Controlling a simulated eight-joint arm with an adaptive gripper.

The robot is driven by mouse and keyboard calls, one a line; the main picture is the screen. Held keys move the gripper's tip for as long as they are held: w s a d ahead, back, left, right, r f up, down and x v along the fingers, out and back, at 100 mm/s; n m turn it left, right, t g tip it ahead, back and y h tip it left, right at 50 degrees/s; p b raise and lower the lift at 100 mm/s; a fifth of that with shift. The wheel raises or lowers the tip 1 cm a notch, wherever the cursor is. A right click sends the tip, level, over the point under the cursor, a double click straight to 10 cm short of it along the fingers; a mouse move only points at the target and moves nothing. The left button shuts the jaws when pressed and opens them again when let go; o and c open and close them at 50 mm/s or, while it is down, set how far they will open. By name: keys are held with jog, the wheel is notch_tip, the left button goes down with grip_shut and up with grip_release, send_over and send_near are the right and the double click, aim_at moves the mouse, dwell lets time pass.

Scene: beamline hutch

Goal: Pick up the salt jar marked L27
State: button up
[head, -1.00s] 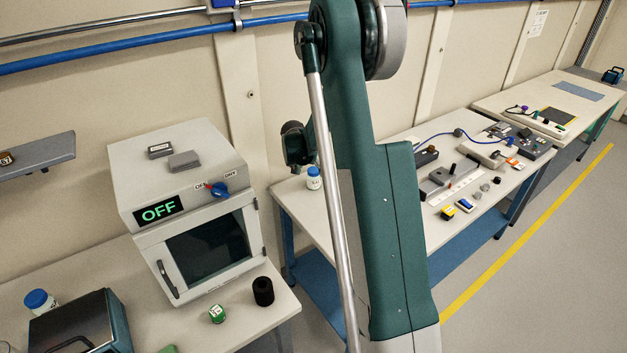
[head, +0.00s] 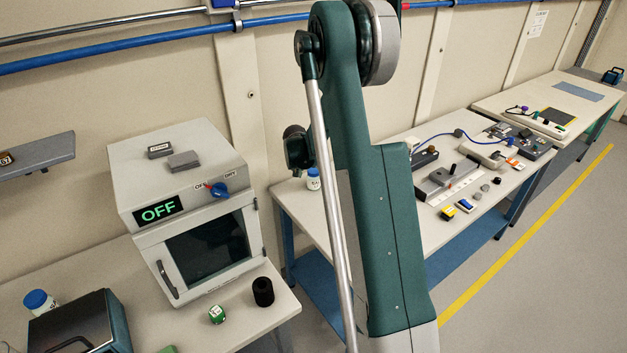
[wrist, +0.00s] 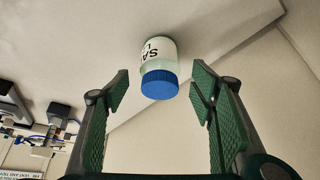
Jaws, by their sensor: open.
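A jar (wrist: 158,60) with a blue lid and a pale body shows in the wrist view, in a tilted picture with its lid toward me. Its label reads "SA" with an "L" under it; the rest of the mark is turned out of sight. My gripper (wrist: 160,86) is open, with one green ridged finger on each side of the jar and visible gaps to both. In the head view a white jar with a blue lid (head: 313,180) stands on the middle table beside my arm; its label is too small to read.
Another blue-lidded jar (head: 38,301) stands on the left bench, near an oven (head: 188,245) whose display reads OFF. Several small parts and instruments lie on the middle table (head: 420,222).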

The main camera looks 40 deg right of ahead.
jog(key=shift+x, duration=2.65)
jog(key=c, duration=1.2)
jog(key=shift+r, duration=0.2)
jog(key=shift+r, duration=4.85)
